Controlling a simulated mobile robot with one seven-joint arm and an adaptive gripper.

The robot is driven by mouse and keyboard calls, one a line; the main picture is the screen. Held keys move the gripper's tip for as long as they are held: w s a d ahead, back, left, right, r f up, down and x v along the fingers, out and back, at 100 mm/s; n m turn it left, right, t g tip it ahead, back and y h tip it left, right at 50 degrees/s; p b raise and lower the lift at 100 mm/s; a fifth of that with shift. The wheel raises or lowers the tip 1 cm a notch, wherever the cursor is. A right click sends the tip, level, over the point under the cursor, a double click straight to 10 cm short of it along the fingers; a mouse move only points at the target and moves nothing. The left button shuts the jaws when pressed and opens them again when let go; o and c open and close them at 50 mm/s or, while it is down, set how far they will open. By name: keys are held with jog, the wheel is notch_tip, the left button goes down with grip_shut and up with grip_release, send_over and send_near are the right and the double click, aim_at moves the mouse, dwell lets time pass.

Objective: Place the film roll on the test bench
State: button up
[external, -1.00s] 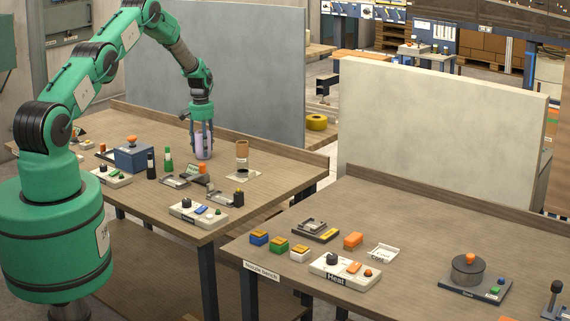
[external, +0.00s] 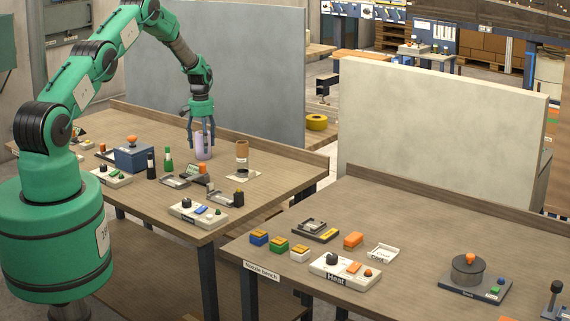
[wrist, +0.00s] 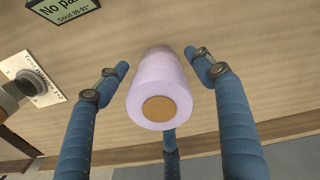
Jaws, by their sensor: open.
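The film roll, a pale lilac cylinder (external: 204,146), stands upright on the left table (external: 260,190) toward its back edge. In the wrist view the roll (wrist: 160,82) lies between my fingers, with its round brown core end facing the camera. My gripper (external: 201,140) points down over the roll with its blue-grey fingers spread around its upper part. In the wrist view the gripper (wrist: 159,62) is open, with gaps between the side fingers and the roll. A third finger shows below the roll; whether it touches is unclear. No label naming the left table as the test bench is readable.
A brown cylinder (external: 242,155) stands on a white sheet just right of the roll. Green and dark bottles (external: 168,159), a blue box (external: 133,157) and small devices stand to the left and front. A grey panel (external: 235,75) rises behind. The right table (external: 420,240) holds other devices.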

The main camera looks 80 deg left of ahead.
notch_tip(320, 180, up, 11)
jog(key=shift+s+f, duration=0.1)
jog(key=shift+f, duration=0.1)
dwell(0.3)
dwell(0.5)
dwell(0.4)
